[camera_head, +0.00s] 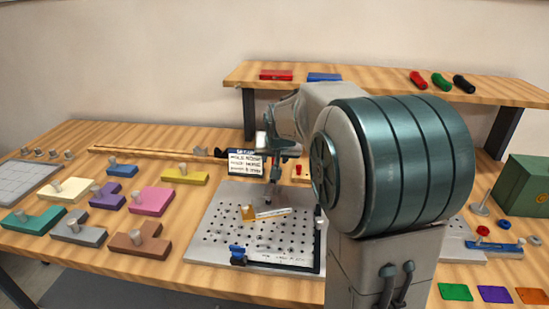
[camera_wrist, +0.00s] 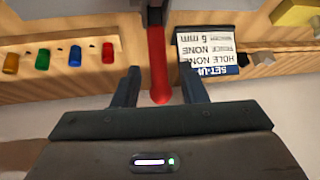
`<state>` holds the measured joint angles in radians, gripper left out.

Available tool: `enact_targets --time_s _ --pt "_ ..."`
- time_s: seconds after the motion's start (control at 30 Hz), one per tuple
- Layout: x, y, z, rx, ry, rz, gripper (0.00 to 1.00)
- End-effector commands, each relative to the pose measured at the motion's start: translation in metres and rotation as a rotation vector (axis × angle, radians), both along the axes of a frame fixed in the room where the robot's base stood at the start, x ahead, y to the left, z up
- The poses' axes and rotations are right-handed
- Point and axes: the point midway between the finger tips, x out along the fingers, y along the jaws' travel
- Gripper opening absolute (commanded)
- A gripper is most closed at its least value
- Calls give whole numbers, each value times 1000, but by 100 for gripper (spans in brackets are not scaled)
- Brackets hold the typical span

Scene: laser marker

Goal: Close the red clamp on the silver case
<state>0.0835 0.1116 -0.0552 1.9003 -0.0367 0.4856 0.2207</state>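A red clamp handle (camera_wrist: 159,65) hangs in the middle of the wrist view, running down from a dark grey part (camera_wrist: 154,14) at the top edge. My gripper (camera_wrist: 160,86) is open, with one finger on each side of the handle and gaps visible on both sides. In the head view my gripper (camera_head: 276,150) is at the back of the bench, beyond the silver perforated plate (camera_head: 215,230), partly hidden by my arm. A small red part (camera_head: 286,158) shows beside it. I cannot tell which surface is the silver case.
A set-up sign (camera_head: 245,163) stands close to my gripper, and also shows in the wrist view (camera_wrist: 208,52). A blue clamp (camera_head: 238,254) sits at the plate's front. Coloured blocks (camera_head: 152,201) fill the left bench. A raised shelf (camera_head: 380,82) runs behind. My arm hides the right middle.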

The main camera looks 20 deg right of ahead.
Motion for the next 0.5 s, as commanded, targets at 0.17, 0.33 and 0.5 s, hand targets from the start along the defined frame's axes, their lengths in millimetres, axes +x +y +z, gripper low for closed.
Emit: enact_targets --time_s 0.17,0.33,0.5 --pt "-17 3 25 0 -6 1 39" --pt "-40 8 57 -1 -7 1 39" --pt "-61 12 84 -1 -5 2 39"
